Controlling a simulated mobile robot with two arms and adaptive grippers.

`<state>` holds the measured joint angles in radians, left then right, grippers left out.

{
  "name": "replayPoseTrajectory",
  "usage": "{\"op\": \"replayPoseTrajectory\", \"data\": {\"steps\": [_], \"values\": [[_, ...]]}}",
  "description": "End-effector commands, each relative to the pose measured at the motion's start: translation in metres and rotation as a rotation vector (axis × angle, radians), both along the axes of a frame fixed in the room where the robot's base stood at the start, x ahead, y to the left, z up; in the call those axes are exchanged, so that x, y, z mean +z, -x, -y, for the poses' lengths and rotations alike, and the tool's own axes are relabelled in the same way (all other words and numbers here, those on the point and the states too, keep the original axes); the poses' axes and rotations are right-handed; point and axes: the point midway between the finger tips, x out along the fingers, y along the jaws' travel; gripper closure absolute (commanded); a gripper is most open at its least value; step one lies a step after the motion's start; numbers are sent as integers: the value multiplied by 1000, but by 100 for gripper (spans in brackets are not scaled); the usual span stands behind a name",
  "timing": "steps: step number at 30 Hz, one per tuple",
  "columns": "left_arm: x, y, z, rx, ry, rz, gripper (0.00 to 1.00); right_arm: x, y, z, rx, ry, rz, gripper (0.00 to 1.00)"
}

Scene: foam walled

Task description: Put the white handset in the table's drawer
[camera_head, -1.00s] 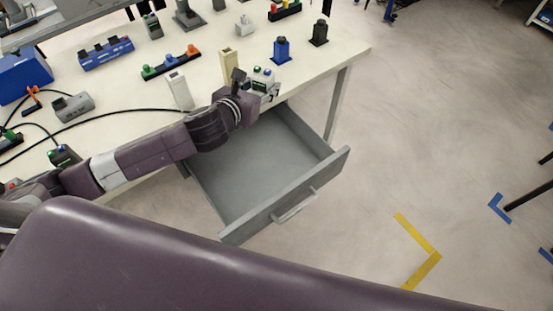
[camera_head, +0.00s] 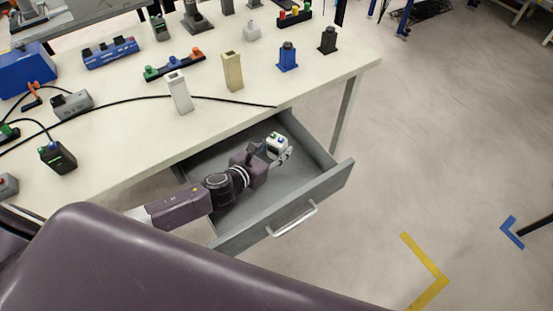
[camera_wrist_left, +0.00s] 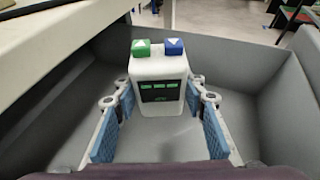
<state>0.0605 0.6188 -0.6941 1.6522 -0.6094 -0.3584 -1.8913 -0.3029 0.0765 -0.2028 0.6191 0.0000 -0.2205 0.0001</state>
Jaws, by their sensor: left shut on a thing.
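The white handset (camera_head: 275,146) has a green and a blue button on top and a small dark display. My left gripper (camera_head: 279,153) is shut on it, inside the outline of the open grey drawer (camera_head: 322,187). In the left wrist view the handset (camera_wrist_left: 160,75) is upright between the blue finger pads (camera_wrist_left: 160,112), with the drawer's grey walls (camera_wrist_left: 50,110) around it. I cannot tell whether its base touches the drawer floor. The drawer is otherwise empty where it shows. My right gripper is not in view.
The white table (camera_head: 130,135) above the drawer holds a white post (camera_head: 179,92), a tan post (camera_head: 232,72), a blue block (camera_head: 288,58) and a black block (camera_head: 328,41). A black cable crosses the tabletop. Open floor lies to the right.

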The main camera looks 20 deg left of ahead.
Motion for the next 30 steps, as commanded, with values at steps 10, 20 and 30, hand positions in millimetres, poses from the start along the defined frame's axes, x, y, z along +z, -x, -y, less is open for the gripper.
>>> {"op": "replayPoseTrajectory", "data": {"steps": [10, 20, 30], "values": [[-44, 0, 0, 2, 2, -1, 89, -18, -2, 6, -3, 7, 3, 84], [-47, 0, 0, 1, -1, 1, 89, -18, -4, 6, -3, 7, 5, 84], [-51, 0, 0, 1, 0, 0, 44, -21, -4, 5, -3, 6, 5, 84]]}}
